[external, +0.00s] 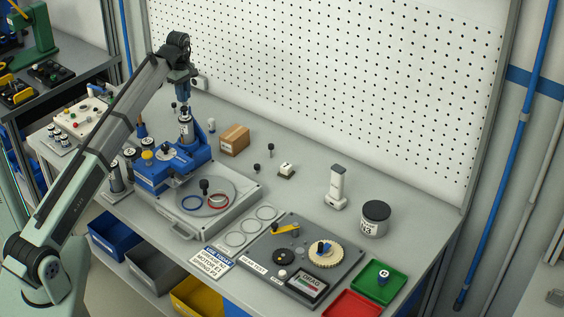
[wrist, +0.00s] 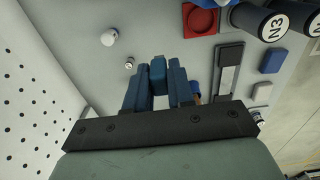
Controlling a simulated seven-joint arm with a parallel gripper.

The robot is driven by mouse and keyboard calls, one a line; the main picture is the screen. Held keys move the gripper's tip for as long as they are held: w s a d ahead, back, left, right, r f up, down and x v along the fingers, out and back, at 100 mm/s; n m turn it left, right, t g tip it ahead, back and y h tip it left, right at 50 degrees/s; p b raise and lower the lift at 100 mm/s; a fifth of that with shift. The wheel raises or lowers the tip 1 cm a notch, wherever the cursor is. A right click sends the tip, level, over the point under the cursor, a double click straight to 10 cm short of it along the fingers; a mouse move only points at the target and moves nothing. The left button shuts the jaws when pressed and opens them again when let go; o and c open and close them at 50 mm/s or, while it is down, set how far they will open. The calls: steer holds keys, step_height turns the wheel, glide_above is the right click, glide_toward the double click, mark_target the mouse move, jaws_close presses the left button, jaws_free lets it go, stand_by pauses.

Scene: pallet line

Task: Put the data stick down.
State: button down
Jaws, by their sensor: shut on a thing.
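My gripper (external: 184,93) hangs high at the back left of the bench, above and behind the blue fixture. In the wrist view my gripper (wrist: 158,80) shows its blue fingers closed around a small blue piece, which I take for the data stick (wrist: 158,70). The fingers hide part of it. In the external view the piece is too small to make out. The bench top shows below it, and the piece appears to be held in the air.
A blue fixture (external: 155,175) with a silver cylinder (external: 186,128) stands close below my gripper. A cardboard box (external: 234,140) is to its right. A pegboard (external: 330,80) rises behind the bench. Bare bench top lies around the white scanner-like device (external: 337,188).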

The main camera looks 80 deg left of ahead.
steer(key=w+d+f+m, duration=0.3)
steer(key=w+d+f, duration=0.1)
steer(key=w+d, duration=1.35)
steer(key=w+d+f+m, duration=0.35)
steer(key=w+d, duration=1.05)
steer(key=w, duration=0.6)
steer(key=shift+n, duration=0.85)
steer(key=shift+w+a+f, duration=0.1)
steer(key=shift+w+f, duration=0.6)
steer(key=shift+f, duration=1)
steer(key=shift+w+a+f, duration=0.1)
steer(key=shift+w+f, duration=0.65)
steer(key=shift+f, duration=0.95)
steer(key=shift+w+a+f, duration=0.1)
steer(key=shift+w+f, duration=0.6)
steer(key=shift+f, duration=1)
steer(key=shift+f, duration=0.15)
steer(key=c, duration=1)
jaws_free()
step_height(320, 180, up, 12)
steer(key=shift+r, duration=0.2)
